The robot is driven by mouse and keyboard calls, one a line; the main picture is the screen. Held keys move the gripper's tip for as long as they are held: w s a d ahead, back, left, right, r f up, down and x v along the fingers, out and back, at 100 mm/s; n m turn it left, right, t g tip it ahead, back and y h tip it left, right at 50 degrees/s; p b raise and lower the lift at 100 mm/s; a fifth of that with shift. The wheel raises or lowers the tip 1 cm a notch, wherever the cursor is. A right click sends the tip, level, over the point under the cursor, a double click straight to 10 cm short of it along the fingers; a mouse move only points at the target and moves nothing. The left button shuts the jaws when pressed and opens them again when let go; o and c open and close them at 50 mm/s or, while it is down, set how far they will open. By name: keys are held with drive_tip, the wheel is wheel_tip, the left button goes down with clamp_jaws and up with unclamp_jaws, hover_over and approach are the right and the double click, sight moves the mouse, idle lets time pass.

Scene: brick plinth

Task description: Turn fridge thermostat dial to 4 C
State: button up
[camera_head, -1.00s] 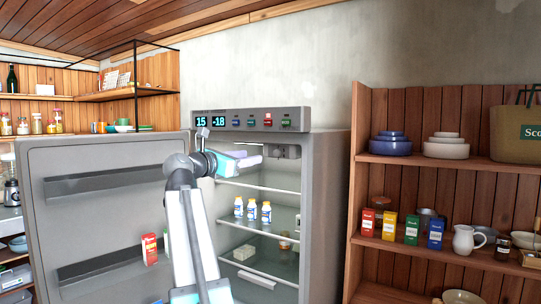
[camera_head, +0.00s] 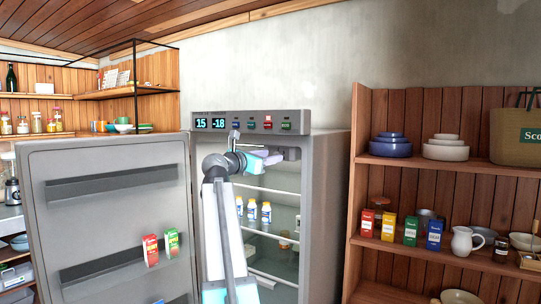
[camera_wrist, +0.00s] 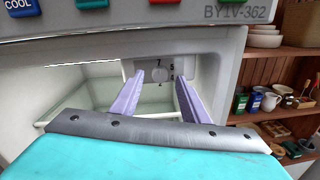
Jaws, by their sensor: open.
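The fridge (camera_head: 325,190) stands with its grey door (camera_head: 110,170) swung open to the left. Its top panel (camera_head: 262,122) displays 15 and -18. In the wrist view the round, pale thermostat dial (camera_wrist: 159,78) sits on a housing under the top panel, with a 7 above it and a 5 to its upper right. Its pointer setting is too small to read. My gripper (camera_wrist: 160,84) is open and empty, its two lilac fingers left and right of the dial in the picture; contact cannot be told. In the head view my gripper (camera_head: 268,157) is at the upper opening, hiding the dial.
Several coloured buttons line the panel, including a red one (camera_head: 268,122). White bottles (camera_head: 252,209) stand on a fridge shelf below my arm. A red carton (camera_head: 150,250) and a green carton (camera_head: 172,242) sit in the door. A wooden shelf (camera_head: 450,165) stands to the right.

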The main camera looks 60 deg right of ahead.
drive_tip(key=shift+s+d, duration=0.1)
drive_tip(key=shift+d, duration=0.95)
clamp_jaws()
drive_tip(key=shift+a+r, duration=0.15)
drive_tip(key=shift+a, duration=0.05)
